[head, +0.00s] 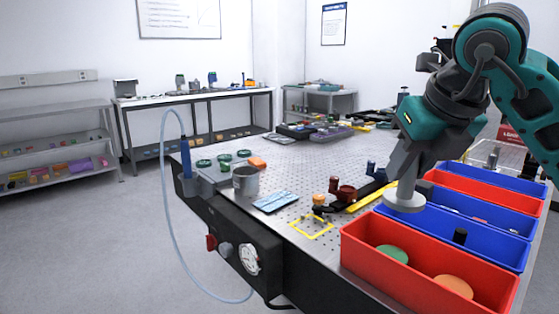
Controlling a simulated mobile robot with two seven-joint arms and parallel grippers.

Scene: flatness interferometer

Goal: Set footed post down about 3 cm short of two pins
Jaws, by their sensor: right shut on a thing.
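My right gripper (405,172) comes in from the upper right and is shut on the footed post (404,203). The post is grey with a wide round foot at its lower end. My left gripper is not in view.
Red bin (365,250) and blue bins line the table's right edge. A yellow bar (371,196), a brown-red part (346,193), an orange-topped piece (319,203), a blue card (276,202) and a grey cup (246,181) stand around the outline. The table's middle is fairly clear.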

